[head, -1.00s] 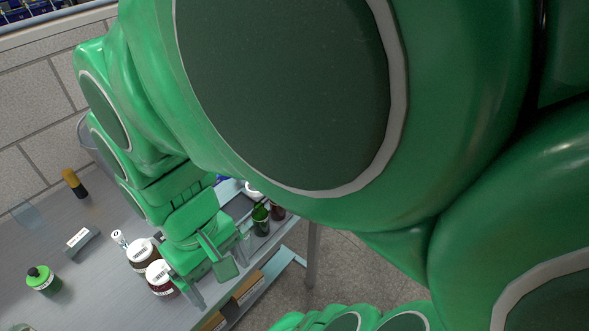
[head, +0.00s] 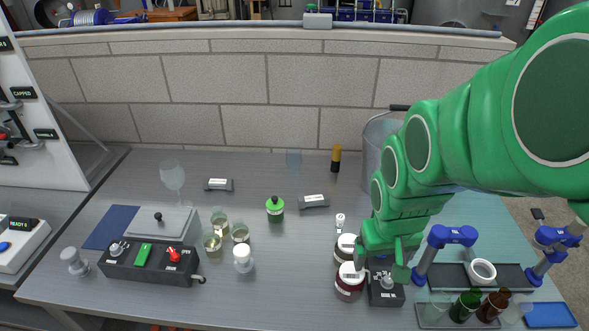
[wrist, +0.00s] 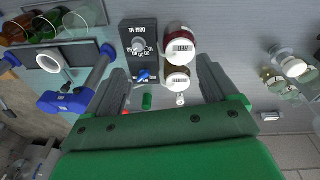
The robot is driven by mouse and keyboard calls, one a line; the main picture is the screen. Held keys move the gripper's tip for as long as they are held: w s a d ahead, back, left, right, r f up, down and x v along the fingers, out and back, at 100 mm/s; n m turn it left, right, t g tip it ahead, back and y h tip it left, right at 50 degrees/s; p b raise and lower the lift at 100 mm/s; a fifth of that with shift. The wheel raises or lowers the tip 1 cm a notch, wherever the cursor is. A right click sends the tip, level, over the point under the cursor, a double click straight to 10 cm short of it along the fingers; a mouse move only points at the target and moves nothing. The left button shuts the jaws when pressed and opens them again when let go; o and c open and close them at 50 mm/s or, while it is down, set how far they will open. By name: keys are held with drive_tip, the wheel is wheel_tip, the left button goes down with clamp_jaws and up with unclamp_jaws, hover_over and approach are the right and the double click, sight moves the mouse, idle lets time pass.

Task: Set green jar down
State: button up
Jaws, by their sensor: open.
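The only jar with a green lid that I make out is a small dark one with a bright green top (head: 275,208). It stands upright on the grey bench (head: 300,270), left of my arm and apart from it. My gripper (head: 392,268) is over the right part of the bench, pointing down at a grey dosing box (head: 387,291) and two dark red jars with white lids (head: 349,282). In the wrist view my gripper's fingers (wrist: 160,72) are spread with nothing held between them. The dosing box (wrist: 139,48) and the white-lidded jars (wrist: 180,47) show beyond them.
A blue-jointed stand (head: 450,237) with a white ring is close right of my gripper; green and brown bottles (head: 466,306) stand below it. A bucket (head: 380,150) is behind my arm. A control box (head: 148,262) and glasses stand left. The bench's front middle is clear.

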drive_tip(key=w+a+f+n+t+y, duration=0.1)
drive_tip(key=w+a+f+t, duration=0.2)
drive_tip(key=w, duration=0.5)
drive_tip(key=w+a+f+n+t+y, duration=0.1)
drive_tip(key=w+a+f+n, duration=0.1)
drive_tip(key=w+a+f, duration=0.45)
drive_tip(key=n+t+y, duration=0.2)
drive_tip(key=t+y, duration=0.1)
drive_tip(key=y, duration=0.1)
approach(277, 207)
drive_tip(key=x, duration=0.6)
drive_tip(key=shift+w+r, duration=0.15)
drive_tip(key=shift+w, duration=0.2)
drive_tip(key=shift+x, duration=3.85)
drive_tip(key=shift+s, duration=0.15)
